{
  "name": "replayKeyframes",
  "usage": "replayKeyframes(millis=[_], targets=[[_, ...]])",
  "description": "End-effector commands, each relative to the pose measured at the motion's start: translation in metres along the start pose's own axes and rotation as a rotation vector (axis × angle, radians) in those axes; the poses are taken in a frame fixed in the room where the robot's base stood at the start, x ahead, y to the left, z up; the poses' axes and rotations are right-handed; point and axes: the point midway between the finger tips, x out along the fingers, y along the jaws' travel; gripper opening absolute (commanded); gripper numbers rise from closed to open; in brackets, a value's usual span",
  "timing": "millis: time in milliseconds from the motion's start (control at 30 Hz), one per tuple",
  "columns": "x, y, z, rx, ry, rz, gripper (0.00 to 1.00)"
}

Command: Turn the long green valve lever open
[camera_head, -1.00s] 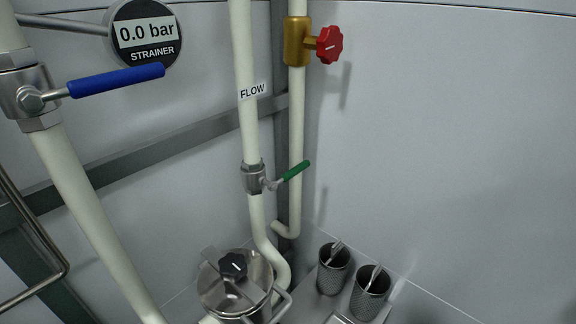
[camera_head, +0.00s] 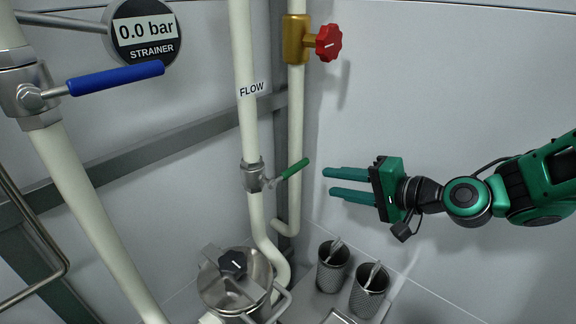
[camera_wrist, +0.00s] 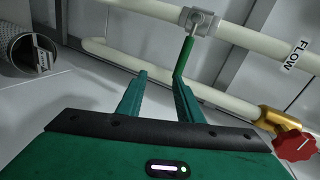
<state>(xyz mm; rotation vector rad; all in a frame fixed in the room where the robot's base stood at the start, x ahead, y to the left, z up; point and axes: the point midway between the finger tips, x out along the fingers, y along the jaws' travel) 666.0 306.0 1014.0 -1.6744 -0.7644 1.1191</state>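The green valve lever (camera_head: 293,169) sticks out to the right and slightly up from a metal valve body (camera_head: 253,177) on the cream pipe marked FLOW. My gripper (camera_head: 326,181) is to the right of the lever, its two fingers apart and pointing left at it. A gap shows between the fingertips and the lever in the head view. In the wrist view the green lever (camera_wrist: 184,57) hangs from the valve, in line with the right finger's tip; whether they touch is unclear there. The space between the fingers (camera_wrist: 160,82) is empty.
A red knob (camera_head: 329,43) on a brass valve is above. A blue-handled valve (camera_head: 115,79) and a strainer gauge (camera_head: 146,34) are at left. A lidded steel pot (camera_head: 222,284) and two mesh baskets (camera_head: 333,277) stand below. A second cream pipe (camera_head: 296,120) runs just behind the lever.

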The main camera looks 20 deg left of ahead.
Motion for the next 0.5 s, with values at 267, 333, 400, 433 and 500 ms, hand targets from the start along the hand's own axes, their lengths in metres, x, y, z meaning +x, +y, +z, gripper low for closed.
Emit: replayKeyframes(millis=[267, 333, 400, 433, 500], targets=[[0.032, -0.032, 0.021, 0.135, -0.021, -0.141, 0.33], [0.037, -0.034, 0.021, 0.138, -0.022, -0.144, 0.33], [0.046, -0.035, 0.022, 0.135, -0.023, -0.143, 0.33], [0.051, -0.036, 0.022, 0.135, -0.023, -0.143, 0.33], [0.062, -0.038, 0.022, 0.133, -0.023, -0.144, 0.33]])
